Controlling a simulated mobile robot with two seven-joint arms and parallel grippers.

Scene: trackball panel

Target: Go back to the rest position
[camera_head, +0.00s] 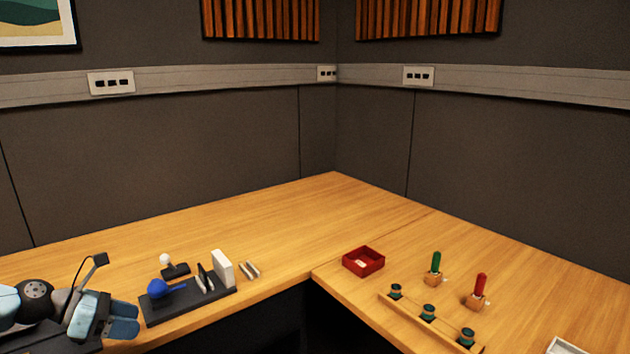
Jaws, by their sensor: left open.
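A blue ball-shaped part with a handle (158,289) sits on the panel's left side. Dark upright plates (205,277) and a white block (222,267) stand on its right side. My right gripper does not show.
A small white ball on a dark base (166,260) stands behind the panel. On the right desk wing are a red tray (363,262), a green-handled tool (436,262), a red-handled tool (480,286) and a wooden rack (408,311). The back desk is clear.

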